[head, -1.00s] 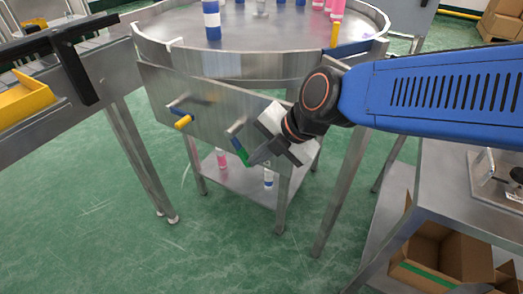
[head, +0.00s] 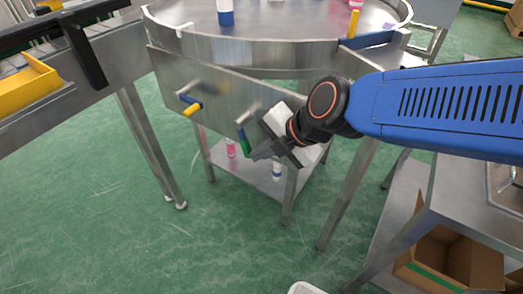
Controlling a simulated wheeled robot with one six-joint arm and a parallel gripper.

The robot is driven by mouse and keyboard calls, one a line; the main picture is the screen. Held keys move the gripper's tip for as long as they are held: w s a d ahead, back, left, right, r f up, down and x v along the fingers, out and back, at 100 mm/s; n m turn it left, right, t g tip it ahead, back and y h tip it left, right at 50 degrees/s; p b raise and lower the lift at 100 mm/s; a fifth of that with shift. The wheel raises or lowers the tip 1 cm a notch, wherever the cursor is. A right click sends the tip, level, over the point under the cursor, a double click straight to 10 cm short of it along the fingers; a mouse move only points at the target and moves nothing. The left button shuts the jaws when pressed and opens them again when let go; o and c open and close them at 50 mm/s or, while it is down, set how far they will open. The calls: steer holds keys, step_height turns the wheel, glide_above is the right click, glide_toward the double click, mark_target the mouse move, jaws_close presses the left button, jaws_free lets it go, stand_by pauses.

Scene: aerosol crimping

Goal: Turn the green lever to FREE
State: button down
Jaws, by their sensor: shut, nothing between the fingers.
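The green lever (head: 245,146) is on the front steel panel below the round table. It has a blue upper part and a green grip, and hangs nearly straight down, leaning slightly right at its lower end. My gripper (head: 256,156) is shut and empty. Its dark fingertips are just right of and below the green grip, very close to it; I cannot tell whether they touch. A label reading FREE cannot be made out.
A lever with a yellow grip (head: 192,109) is left on the same panel (head: 215,95). The round steel table (head: 280,25) stands above, with bottles on it. A lower shelf (head: 250,172) holds bottles. A cardboard box (head: 455,260) is at lower right. Green floor is open in front.

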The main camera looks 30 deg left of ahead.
stand_by(0.4)
steer(key=w+v, duration=0.1)
steer(key=v, duration=1.6)
steer(key=shift+a+f+h, duration=0.75)
steer(key=shift+a+f, duration=1.1)
steer(key=shift+a, duration=0.1)
steer(key=shift+a+f+h, duration=0.7)
steer(key=shift+a+f, duration=1.15)
steer(key=shift+a, duration=0.1)
steer(key=shift+a+f+h, duration=0.75)
steer(key=shift+a+f, duration=1.1)
steer(key=shift+a, duration=0.1)
